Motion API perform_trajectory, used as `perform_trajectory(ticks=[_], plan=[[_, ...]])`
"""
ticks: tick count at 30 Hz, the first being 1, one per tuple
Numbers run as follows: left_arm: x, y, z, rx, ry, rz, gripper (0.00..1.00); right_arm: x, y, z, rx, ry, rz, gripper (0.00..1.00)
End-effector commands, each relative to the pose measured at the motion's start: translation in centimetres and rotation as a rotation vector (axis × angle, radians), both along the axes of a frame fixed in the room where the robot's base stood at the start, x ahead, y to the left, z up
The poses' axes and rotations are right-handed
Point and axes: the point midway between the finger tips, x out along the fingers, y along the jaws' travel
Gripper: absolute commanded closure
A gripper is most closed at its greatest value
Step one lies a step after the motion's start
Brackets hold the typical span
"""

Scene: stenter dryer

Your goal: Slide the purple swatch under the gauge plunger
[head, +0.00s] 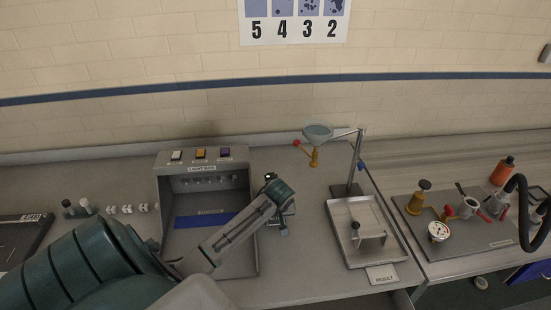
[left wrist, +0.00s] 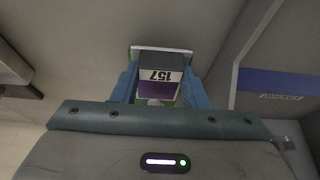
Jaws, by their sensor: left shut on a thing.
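My left gripper (head: 283,222) is right of the light box, low over the bench. In the left wrist view its blue fingers (left wrist: 160,100) are closed around a small piece with a purple face, the purple swatch (left wrist: 155,88). A white label beside the purple reads like 157, upside down, under a dark grey block; I cannot tell whether it belongs to the swatch. A pale metal edge lies just beyond. A small dark-topped device (head: 269,177) shows behind my gripper, mostly hidden; I cannot tell whether it is the gauge, and no plunger is clear. My right gripper is out of view.
The light box (head: 205,169) with coloured buttons stands close left of my gripper. A metal tray (head: 375,258) and a stand (head: 355,165) with a funnel are to the right. A panel (head: 480,238) with valves and a round dial lies farther right. Bench between box and tray is narrow.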

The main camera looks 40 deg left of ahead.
Motion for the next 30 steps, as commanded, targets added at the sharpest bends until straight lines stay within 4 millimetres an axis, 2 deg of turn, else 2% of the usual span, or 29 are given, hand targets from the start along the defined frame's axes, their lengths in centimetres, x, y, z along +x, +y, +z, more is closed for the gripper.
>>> perform_trajectory(ticks=[9, 10, 13, 23, 26, 30], plan=[[0.2, 0.3, 0.0, 0.000, 0.000, 0.000, 0.83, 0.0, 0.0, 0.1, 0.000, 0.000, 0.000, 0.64], [0.2, 0.3, 0.0, 0.000, 0.000, 0.000, 0.55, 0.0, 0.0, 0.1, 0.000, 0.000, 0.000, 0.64], [0.2, 0.3, 0.0, 0.000, 0.000, 0.000, 0.35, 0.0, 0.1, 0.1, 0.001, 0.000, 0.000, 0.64], [0.2, 0.2, 0.2, 0.000, -0.001, 0.000, 0.35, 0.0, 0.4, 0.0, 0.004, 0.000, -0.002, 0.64], [0.0, 0.0, 0.9, 0.001, -0.002, 0.000, 0.35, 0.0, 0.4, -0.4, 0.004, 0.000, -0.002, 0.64], [-0.5, -0.7, 3.0, 0.003, -0.006, -0.002, 0.35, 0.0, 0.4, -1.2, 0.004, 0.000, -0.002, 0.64]])
